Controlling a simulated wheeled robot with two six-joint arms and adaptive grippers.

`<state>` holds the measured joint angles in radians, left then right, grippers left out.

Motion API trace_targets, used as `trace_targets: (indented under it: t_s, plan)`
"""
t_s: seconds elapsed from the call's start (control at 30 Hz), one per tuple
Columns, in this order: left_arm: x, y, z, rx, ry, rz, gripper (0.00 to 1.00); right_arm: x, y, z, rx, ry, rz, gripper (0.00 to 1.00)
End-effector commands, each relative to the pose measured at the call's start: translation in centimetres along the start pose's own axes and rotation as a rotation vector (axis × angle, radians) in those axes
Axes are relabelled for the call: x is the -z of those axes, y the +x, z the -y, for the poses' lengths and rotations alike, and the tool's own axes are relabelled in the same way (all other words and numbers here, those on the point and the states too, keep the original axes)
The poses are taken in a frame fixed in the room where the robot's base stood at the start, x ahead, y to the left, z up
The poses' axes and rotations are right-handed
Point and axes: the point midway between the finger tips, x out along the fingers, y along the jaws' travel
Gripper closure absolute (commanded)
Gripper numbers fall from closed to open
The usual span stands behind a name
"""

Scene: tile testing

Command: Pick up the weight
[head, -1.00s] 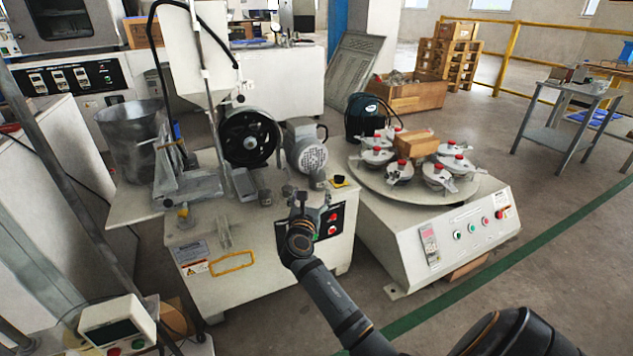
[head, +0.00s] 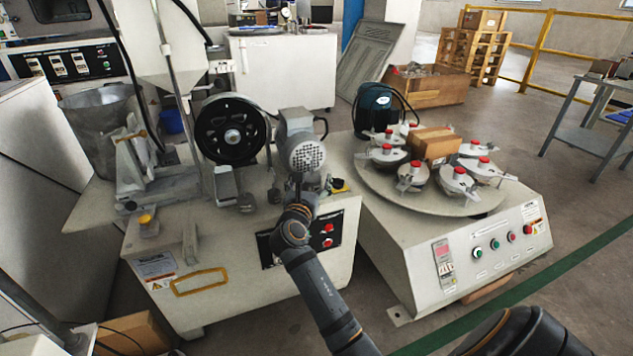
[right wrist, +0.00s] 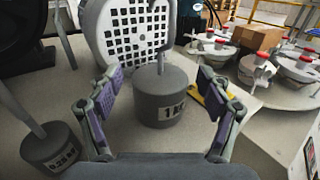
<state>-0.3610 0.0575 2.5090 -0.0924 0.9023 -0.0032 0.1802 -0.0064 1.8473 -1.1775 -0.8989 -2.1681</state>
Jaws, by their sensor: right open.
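A grey cylindrical weight (right wrist: 161,100) marked 1 KG stands upright on the machine top in the right wrist view, with a thin hooked rod rising from it. My right gripper (right wrist: 157,82) is open, with one finger on each side of this weight and a visible gap to both. A smaller grey weight (right wrist: 50,147) marked 0.25 KG stands at the left, outside the fingers. In the head view my right gripper (head: 298,203) is over the front of the machine top, and its wrist mostly hides the 1 KG weight. My left gripper is not in view.
A grey motor (head: 303,150) with a perforated cover stands right behind the 1 KG weight. A black wheel (head: 231,130) is to its left. A yellow object (right wrist: 197,94) lies beside the weight. A round turntable (head: 380,190) with several red-capped holders is at the right.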

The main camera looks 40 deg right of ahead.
Motion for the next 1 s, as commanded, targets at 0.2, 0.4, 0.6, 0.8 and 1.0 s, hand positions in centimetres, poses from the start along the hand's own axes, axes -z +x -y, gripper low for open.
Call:
trace_targets:
  t_s: [0.2,0.4,0.6,0.8,1.0]
  plan:
    - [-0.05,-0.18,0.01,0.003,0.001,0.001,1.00,-0.05,-0.15,-0.03,0.002,-0.001,-0.001,0.22]
    - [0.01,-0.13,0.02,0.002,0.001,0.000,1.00,-0.04,-0.14,-0.02,0.002,-0.001,-0.001,0.38]
    - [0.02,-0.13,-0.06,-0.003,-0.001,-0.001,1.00,-0.03,-0.13,-0.02,0.001,-0.001,-0.001,0.65]
    - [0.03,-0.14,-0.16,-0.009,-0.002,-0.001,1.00,-0.03,-0.13,-0.02,0.001,-0.001,-0.001,0.92]
    - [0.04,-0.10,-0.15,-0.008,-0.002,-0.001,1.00,-0.37,-0.11,-0.02,0.001,0.001,0.006,1.00]
